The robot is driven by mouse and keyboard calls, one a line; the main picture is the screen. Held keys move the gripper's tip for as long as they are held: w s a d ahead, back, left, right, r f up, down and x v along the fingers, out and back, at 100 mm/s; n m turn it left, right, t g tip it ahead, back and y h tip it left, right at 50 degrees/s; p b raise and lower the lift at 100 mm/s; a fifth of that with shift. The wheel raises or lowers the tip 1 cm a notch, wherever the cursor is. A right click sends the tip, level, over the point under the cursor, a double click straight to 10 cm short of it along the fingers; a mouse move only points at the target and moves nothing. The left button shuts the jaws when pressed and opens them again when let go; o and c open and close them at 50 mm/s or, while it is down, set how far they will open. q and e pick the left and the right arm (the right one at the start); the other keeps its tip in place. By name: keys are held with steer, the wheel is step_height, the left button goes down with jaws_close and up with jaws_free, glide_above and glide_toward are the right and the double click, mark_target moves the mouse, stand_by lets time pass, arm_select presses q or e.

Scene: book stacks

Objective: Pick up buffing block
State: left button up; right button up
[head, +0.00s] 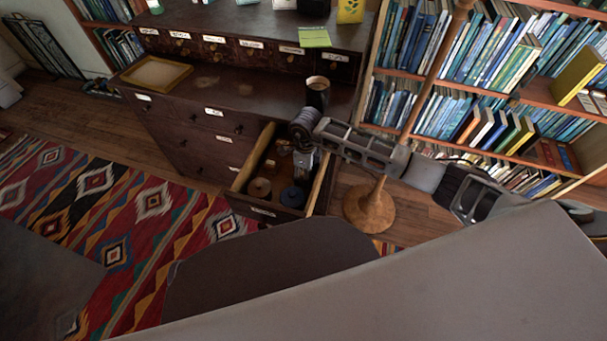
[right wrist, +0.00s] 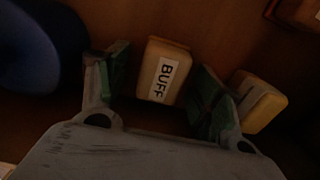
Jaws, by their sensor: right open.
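The buffing block (right wrist: 163,71) is a tan block with a white label reading "BUFF". In the right wrist view it lies in the drawer between the green-padded fingers of my right gripper (right wrist: 162,88). The gripper is open, with a finger on each side of the block and visible gaps. In the head view my right gripper (head: 302,165) reaches down into the open drawer (head: 262,212), and the block cannot be made out there. My left gripper is not in view.
A second yellowish block (right wrist: 259,102) lies just right of the right finger. A dark blue round thing (right wrist: 25,50) is at the left. The drawer also holds a brown disc (head: 260,187) and a dark disc (head: 292,196). A mug (head: 317,93) stands on the cabinet above.

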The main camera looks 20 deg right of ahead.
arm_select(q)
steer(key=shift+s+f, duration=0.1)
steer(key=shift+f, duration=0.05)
arm_select(e)
steer(key=shift+c, duration=0.9)
steer(key=c, duration=0.9)
steer(key=shift+c, duration=0.2)
steer(key=shift+r, duration=0.2)
steer(key=shift+r, duration=0.25)
step_height(320, 180, up, 8)
steer(key=shift+f+p, duration=0.2)
steer(key=shift+p, duration=0.6)
steer(key=shift+r, duration=0.85)
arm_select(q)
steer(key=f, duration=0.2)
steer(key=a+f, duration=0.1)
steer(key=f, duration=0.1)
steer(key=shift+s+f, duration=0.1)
